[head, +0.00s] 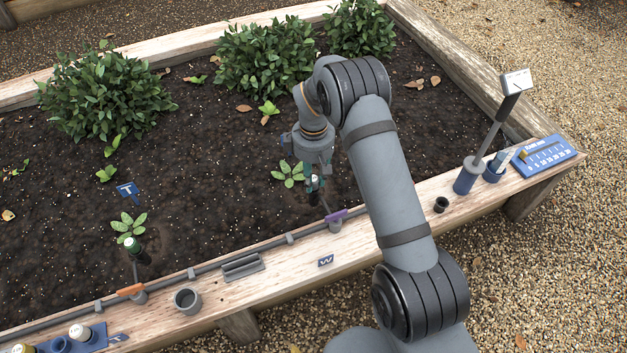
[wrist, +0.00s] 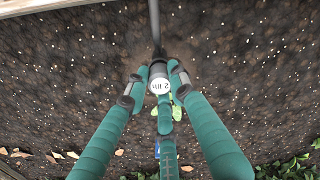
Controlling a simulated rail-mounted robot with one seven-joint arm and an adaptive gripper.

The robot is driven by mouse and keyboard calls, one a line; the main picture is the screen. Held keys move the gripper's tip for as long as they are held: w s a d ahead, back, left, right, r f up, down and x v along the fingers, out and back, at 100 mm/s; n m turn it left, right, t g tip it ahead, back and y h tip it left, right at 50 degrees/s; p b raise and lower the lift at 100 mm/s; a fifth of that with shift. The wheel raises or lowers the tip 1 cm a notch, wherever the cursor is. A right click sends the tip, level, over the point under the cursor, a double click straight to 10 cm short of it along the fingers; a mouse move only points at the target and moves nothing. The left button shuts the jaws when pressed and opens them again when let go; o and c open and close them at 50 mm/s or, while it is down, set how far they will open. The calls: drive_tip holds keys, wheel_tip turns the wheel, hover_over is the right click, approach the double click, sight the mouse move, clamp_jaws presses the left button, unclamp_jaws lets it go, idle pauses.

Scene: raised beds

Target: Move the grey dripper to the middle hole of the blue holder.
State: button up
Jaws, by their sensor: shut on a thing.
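My gripper (head: 314,184) is low over the soil beside a small green seedling, near the bed's front edge. It is shut on the grey dripper (wrist: 160,86), whose round white marked top shows between the green fingers in the wrist view. A thin grey tube runs from the dripper toward the purple clip. The blue holder (head: 99,340) is at the bottom left, on the wooden edge. Its middle hole (head: 60,345) looks empty, with a white-topped dripper on each side of it.
A green-topped dripper (head: 131,246) stands by the left seedling. A pipe with an orange clip (head: 130,290) and a purple clip (head: 336,216) runs along the edge. A grey cup (head: 187,300) and grey tray (head: 242,267) stand there. Bushes (head: 265,60) line the back.

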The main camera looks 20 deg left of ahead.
sight(314, 178)
wheel_tip(314, 178, up, 9)
drive_tip(key=p, duration=0.3)
drive_tip(key=shift+r, duration=0.1)
drive_tip(key=shift+r+p, duration=1.75)
drive_tip(key=shift+r, duration=0.25)
